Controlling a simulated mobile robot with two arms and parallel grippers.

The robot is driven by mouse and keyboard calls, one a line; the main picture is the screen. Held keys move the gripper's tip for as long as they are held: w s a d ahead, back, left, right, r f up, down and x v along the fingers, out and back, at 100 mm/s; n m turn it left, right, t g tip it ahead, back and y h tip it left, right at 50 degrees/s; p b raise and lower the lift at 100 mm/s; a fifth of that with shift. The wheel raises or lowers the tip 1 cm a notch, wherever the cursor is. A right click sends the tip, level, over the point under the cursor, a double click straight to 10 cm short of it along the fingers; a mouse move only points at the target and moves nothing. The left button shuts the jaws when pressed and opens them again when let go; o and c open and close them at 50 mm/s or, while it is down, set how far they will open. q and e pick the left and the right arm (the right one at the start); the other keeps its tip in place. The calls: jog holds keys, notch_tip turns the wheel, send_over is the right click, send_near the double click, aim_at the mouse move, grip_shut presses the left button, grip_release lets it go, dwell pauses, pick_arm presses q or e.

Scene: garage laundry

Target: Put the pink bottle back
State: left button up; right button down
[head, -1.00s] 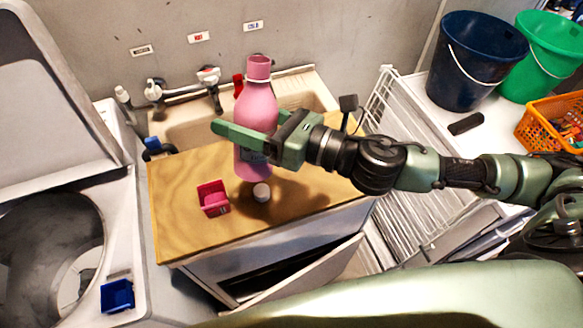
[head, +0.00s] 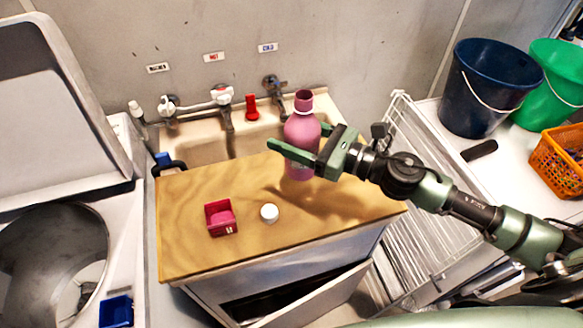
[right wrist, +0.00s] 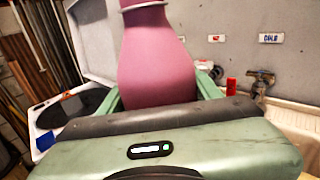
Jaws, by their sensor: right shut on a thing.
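The pink bottle (head: 302,131) is upright and uncapped at the top in the head view, over the back right part of the wooden board. My right gripper (head: 297,150) is shut on the bottle's body, one finger on its near side. In the right wrist view the bottle (right wrist: 155,60) stands between the fingers. I cannot tell whether its base touches the board or is just above it; a shadow falls to its right. My left gripper is not in view.
On the wooden board (head: 200,265) stand a pink-red box (head: 221,218) and a small white cap (head: 269,212). Behind are a sink (head: 205,150) with taps and a red bottle (head: 252,107). A wire drying rack (head: 420,190), dark bucket (head: 482,88) and orange basket (head: 560,160) are at the right.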

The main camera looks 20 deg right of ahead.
aim_at(290, 163)
notch_tip(290, 163, down, 9)
jog(key=shift+f, duration=0.1)
dwell(0.3)
jog(key=shift+f, duration=0.1)
jog(key=shift+c, duration=1.5)
grip_release()
jog(key=shift+f, duration=0.1)
jog(key=shift+s, duration=0.1)
